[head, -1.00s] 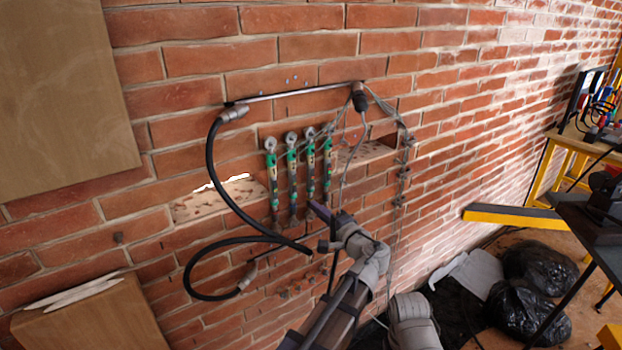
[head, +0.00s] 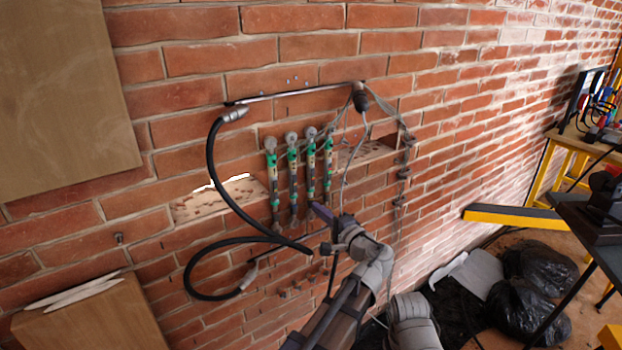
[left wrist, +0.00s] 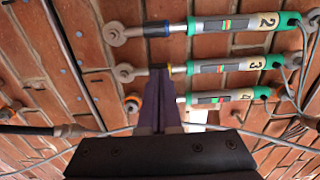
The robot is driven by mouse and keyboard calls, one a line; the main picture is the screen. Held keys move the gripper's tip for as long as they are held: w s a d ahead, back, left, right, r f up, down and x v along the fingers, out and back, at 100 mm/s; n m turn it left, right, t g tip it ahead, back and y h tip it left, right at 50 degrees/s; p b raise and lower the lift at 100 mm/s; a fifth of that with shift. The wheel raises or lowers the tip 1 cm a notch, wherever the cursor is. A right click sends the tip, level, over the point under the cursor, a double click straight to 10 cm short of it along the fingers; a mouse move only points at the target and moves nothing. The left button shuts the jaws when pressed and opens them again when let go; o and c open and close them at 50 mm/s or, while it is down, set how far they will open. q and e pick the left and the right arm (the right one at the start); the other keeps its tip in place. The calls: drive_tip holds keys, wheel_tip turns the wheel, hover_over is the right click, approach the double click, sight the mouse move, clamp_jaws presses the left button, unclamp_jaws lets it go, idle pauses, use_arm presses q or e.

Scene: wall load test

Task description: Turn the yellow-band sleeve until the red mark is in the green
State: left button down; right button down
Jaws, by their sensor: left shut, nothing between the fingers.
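Several green and silver cylinders (head: 310,165) hang in a row on the brick wall. In the left wrist view, cylinder 3 (left wrist: 235,65) has a yellow band at its left end, partly hidden by my fingers. Its window (left wrist: 220,68) shows small red and green patches, but I cannot tell how they line up. Cylinder 2 (left wrist: 250,22) has a blue band and lies above; cylinder 4 (left wrist: 235,96) lies below. My left gripper (head: 314,208) is shut and empty, its tips (left wrist: 159,72) overlapping the yellow band in the wrist view; contact is unclear. My right gripper is not in view.
Grey cables (head: 348,140) hang close to the cylinders' right side. A black hose (head: 213,165) loops at their left from a metal bar (head: 295,92). A wooden box (head: 90,318) stands at lower left. Black bags (head: 528,310) lie at lower right.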

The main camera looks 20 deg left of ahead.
use_arm(q)
drive_tip(key=shift+w+a, duration=0.3)
drive_tip(key=shift+w, duration=0.15)
idle(1.0)
drive_tip(key=shift+s+d, duration=0.15)
drive_tip(key=shift+s+d, duration=0.15)
drive_tip(key=shift+d, duration=0.1)
drive_tip(key=shift+d, duration=0.1)
idle(0.3)
